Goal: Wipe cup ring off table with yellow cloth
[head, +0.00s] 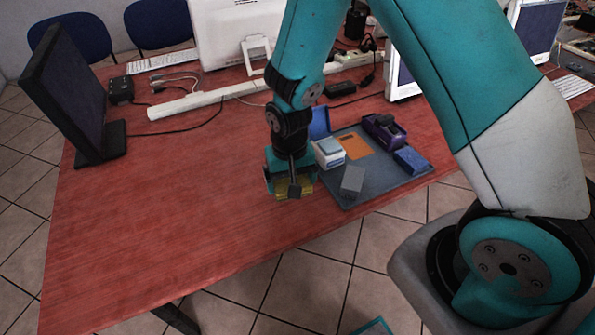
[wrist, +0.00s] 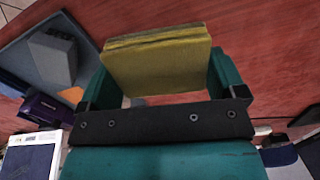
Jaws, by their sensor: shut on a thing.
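My gripper (head: 290,185) is shut on the yellow cloth (head: 296,193), just left of the grey mat. In the wrist view, the cloth (wrist: 157,65) is a folded, olive-yellow pad between the two teal fingers of my gripper (wrist: 158,72). The red-brown wooden table (head: 165,205) lies beneath. I cannot tell whether the cloth touches the tabletop. I cannot make out a cup ring in either view; my arm and the cloth hide part of the table.
The grey mat (head: 378,185) right of my gripper holds a grey block (head: 352,181), a white-and-blue box (head: 328,152), a purple item (head: 384,130) and a blue block (head: 411,160). A dark monitor (head: 75,95) stands far left. The table's front left is clear.

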